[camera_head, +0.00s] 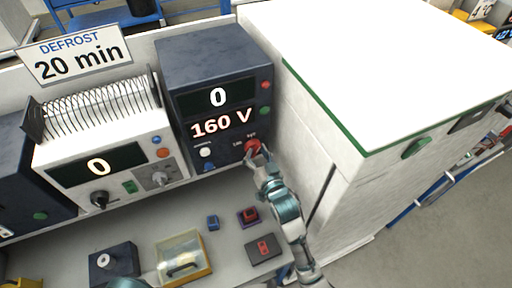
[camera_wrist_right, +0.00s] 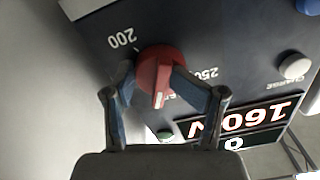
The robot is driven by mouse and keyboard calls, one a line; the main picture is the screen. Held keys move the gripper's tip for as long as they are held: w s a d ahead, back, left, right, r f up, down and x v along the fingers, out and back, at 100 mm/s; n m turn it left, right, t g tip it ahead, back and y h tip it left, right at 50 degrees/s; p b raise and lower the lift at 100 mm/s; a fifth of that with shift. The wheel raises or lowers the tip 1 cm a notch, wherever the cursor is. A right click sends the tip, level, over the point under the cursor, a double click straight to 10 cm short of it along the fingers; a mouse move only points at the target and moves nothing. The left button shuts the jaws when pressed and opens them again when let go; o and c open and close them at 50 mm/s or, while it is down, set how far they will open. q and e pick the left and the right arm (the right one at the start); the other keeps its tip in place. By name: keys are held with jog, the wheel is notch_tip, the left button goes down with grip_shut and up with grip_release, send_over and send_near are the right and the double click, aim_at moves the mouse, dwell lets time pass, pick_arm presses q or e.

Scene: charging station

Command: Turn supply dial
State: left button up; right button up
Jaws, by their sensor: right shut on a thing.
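The red supply dial (camera_head: 253,145) is on the lower right of the dark supply unit's front (camera_head: 214,51). In the right wrist view the dial (camera_wrist_right: 160,75) has a pale mark on its grip and printed numbers 200 and 250 around it. The unit's displays (camera_head: 220,123) read 0 and 160 V. My right gripper (camera_head: 255,160) is at the dial, and in the wrist view its fingers (camera_wrist_right: 156,88) are shut on the dial from both sides. A teal part of my left arm shows at the bottom edge; its fingers are out of view.
A white cabinet (camera_head: 360,60) stands close to the right of the supply unit. A white unit with a coil (camera_head: 105,150) stands to the left. On the bench in front are a yellow-framed clear box (camera_head: 183,257), a dark box (camera_head: 113,262) and small red and blue switches (camera_head: 249,216).

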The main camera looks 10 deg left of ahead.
jog(key=shift+f, duration=0.2)
jog(key=o, duration=1)
jog(key=shift+c, duration=0.2)
jog(key=shift+o, duration=1.1)
jog(key=shift+w+a, duration=0.1)
jog(key=shift+w, duration=0.05)
jog(key=shift+w+a, duration=0.1)
jog(key=shift+w, duration=0.05)
jog(key=shift+a, duration=0.1)
jog(key=shift+s+r, duration=0.1)
jog(key=shift+s, duration=0.1)
jog(key=v, duration=1.1)
jog(key=shift+s+d, duration=0.25)
jog(key=shift+d, duration=0.05)
